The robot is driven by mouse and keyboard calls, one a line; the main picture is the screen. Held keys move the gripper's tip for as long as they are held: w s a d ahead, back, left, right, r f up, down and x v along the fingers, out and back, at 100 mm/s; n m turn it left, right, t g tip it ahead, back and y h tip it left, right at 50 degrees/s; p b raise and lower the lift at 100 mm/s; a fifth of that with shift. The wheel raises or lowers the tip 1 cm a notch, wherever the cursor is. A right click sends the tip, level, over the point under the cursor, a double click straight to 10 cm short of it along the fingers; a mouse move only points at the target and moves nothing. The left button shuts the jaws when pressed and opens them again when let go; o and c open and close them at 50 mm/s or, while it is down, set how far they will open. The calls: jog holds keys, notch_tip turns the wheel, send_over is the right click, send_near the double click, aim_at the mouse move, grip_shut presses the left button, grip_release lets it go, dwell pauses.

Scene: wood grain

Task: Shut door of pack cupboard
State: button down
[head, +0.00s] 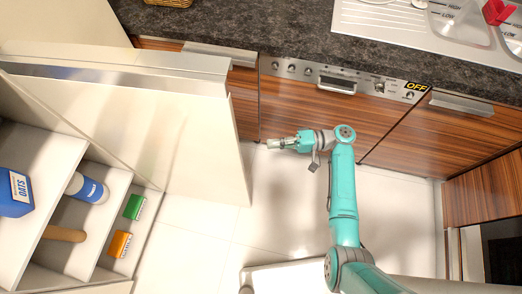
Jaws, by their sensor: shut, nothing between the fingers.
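The pack cupboard's door seems to be the cream panel (195,135) at left centre, with a metal strip (130,62) along its top. The door stands open, and the cupboard's shelves (100,215) show at lower left. On them are a blue oats pack (14,190), a blue-and-white cylinder (87,188), a green pack (134,207) and an orange pack (120,244). My gripper (272,143) is shut and empty, pointing left, just right of the door's right edge. A small gap appears between them.
A dark stone counter (280,25) runs along the back above wood-grain fronts (400,140). A panel with knobs and an "OFF" label (417,87) sits under it. The pale tiled floor (270,225) is clear between door and arm.

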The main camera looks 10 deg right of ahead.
jog(key=s+a, duration=0.3)
jog(key=a, duration=0.7)
jog(key=shift+s, duration=0.3)
